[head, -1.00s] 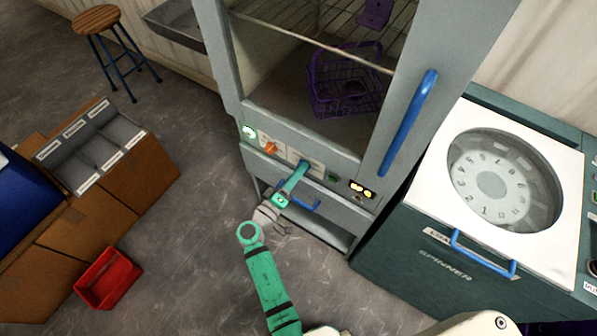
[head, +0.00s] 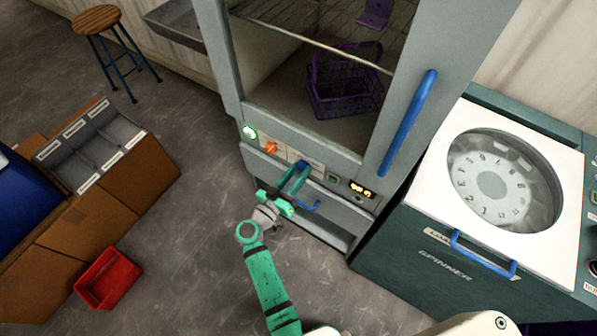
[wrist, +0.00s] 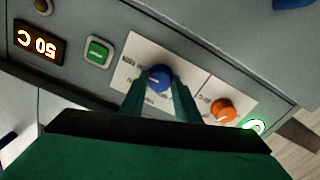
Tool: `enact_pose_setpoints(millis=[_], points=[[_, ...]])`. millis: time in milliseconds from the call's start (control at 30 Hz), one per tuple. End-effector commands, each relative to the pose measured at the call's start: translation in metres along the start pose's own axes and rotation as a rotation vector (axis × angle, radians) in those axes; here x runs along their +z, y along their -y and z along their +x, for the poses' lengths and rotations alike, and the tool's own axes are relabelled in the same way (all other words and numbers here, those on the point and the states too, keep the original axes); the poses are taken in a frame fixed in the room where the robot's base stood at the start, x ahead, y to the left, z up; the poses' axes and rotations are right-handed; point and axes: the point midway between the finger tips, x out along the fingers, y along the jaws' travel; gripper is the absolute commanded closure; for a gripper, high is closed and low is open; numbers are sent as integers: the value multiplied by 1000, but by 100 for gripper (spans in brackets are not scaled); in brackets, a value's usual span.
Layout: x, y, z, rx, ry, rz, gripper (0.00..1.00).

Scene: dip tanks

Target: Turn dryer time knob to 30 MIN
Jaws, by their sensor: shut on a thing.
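The dryer (head: 330,150) stands at the centre of the head view, with a control strip below its chamber. In the wrist view a blue knob (wrist: 158,77) on a white label plate sits between the fingertips of my gripper (wrist: 158,82), which is shut on it. The knob's pale pointer mark is partly visible, but the printing around it is too small to read.
A green button (wrist: 97,52) and a display reading 50 C (wrist: 38,45) are on the same strip. A lit green lamp (wrist: 255,125) is at its other end. A purple basket (head: 345,85) sits inside the dryer. The spinner (head: 470,245) stands close on the right.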

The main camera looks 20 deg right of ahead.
Motion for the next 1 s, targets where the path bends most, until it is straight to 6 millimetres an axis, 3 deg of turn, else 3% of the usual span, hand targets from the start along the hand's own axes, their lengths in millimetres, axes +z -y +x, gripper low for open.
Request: enact_pose_setpoints(millis=[733,767,800,833,1000], points=[[3,-2,0,2,7,86,93],[3,-2,0,2,7,86,66],[3,-2,0,2,7,86,57],[3,-1,0,2,7,86,52],[2,-1,0,1,5,86,52]])
